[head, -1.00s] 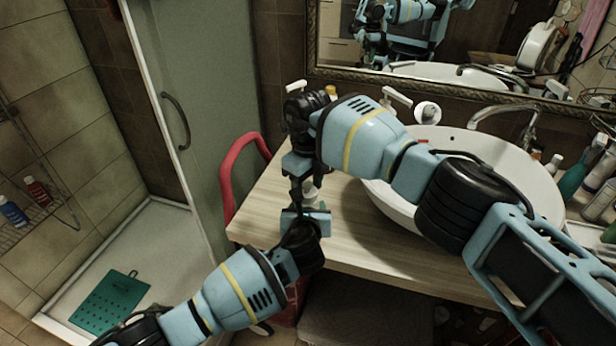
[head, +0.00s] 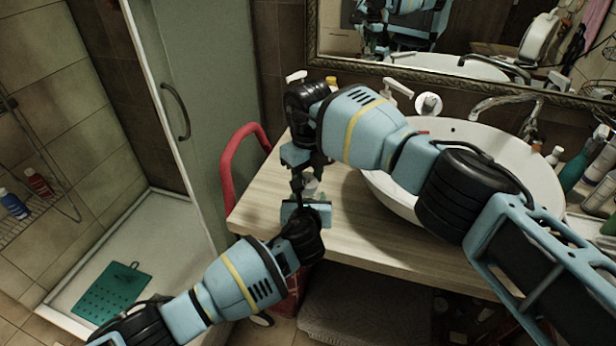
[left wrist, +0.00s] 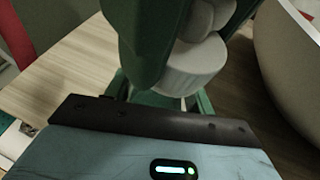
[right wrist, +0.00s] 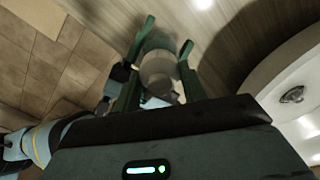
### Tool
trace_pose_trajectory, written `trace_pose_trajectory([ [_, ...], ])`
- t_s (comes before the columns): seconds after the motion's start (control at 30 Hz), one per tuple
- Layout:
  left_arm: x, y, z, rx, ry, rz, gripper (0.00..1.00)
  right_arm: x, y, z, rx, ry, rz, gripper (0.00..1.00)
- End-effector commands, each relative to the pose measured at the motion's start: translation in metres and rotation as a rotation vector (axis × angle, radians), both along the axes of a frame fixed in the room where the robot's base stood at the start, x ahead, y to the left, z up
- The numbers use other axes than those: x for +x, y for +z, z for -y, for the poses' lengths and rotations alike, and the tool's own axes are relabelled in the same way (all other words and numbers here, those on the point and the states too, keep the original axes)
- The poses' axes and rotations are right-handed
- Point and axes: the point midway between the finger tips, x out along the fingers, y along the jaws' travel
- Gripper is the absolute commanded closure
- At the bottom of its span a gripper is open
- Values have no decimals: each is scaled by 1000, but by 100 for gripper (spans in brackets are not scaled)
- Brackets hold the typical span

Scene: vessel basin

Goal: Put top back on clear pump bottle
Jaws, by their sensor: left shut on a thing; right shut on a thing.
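My right gripper (head: 298,172) reaches down from above, just over my left gripper (head: 303,207), near the counter's left end. The clear pump bottle (head: 312,185) shows only as a small pale patch between them. In the right wrist view a greyish rounded body (right wrist: 157,66) and a white part (right wrist: 155,101), seemingly the top, lie between my right gripper's green fingers. In the left wrist view a white ribbed cylinder (left wrist: 190,66) sits by my left fingers, partly behind a dark green finger. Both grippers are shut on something. Whether top and bottle touch is hidden.
A white basin (head: 462,135) stands to the right on the wooden counter (head: 375,238). A red rail (head: 232,165) is at the counter's left end. A white pump (head: 297,76) stands behind my right gripper. Several bottles line the right side. The counter's front is clear.

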Motion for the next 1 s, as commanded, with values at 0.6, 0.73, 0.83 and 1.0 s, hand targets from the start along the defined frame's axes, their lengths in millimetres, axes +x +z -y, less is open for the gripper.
trace_pose_trajectory([
  [0.6,0,-1,0,0,1,-1,100,1,1,1,-1,8,1,33],
  [0.73,0,-1,0,0,1,-1,100,1,9,1,0,8,3,33],
  [0.83,0,-1,0,0,1,-1,100,1,23,1,0,8,4,33],
  [1.0,0,-1,0,0,1,-1,100,1,57,1,0,7,5,33],
])
